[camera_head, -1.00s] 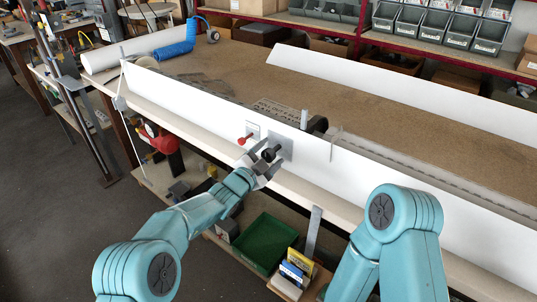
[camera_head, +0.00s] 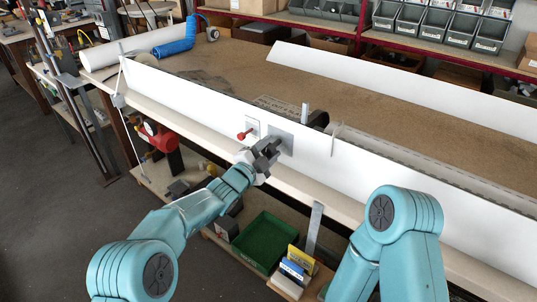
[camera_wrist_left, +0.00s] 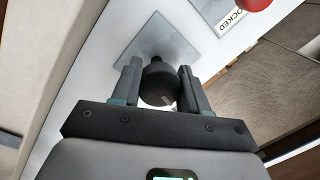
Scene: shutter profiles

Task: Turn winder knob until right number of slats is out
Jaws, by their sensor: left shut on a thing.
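The winder knob (camera_wrist_left: 158,84) is a round black knob on a grey square plate (camera_wrist_left: 160,42) fixed to the long white panel. My left gripper (camera_wrist_left: 160,88) has its two fingers on either side of the knob and is shut on it. In the head view my left gripper (camera_head: 264,152) is at the plate (camera_head: 281,140) and hides most of the knob. The slats lie along the bench behind the white panel (camera_head: 400,172); their number cannot be told. My right gripper is out of view; only my right arm shows.
A red knob (camera_head: 243,135) sits on a small label plate just left of the winder plate; the wrist view shows lettering ending "OCKED". A grey upright post (camera_head: 304,116) stands behind the panel. A green tray (camera_head: 265,242) and small boxes lie on the shelf below.

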